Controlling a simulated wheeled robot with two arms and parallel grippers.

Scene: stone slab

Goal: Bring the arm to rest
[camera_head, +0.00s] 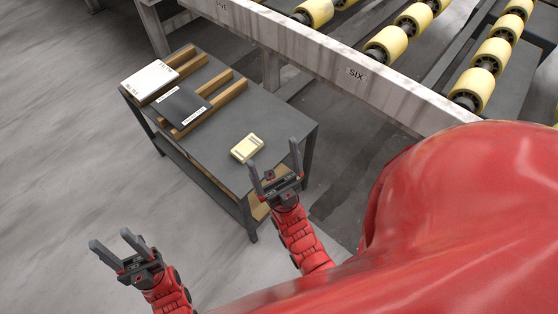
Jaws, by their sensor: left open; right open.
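My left gripper (110,251) is open and empty. It hangs over the grey floor, left of and in front of the table. My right gripper (274,165) is open and appears empty. Its fingers show against the table's near right edge, close to a small pale yellow box (246,148). I cannot tell its height above the table. The box lies on the dark grey table (228,118), apart from the fingers in the picture. Both red arms come up from the bottom of the view.
A white box (150,80) and a dark flat box (181,106) rest on wooden slats (217,103) at the table's left. A conveyor with yellow rollers (386,44) and a pale rail marked SIX (355,75) runs behind. My red body covers the lower right. Floor at left is clear.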

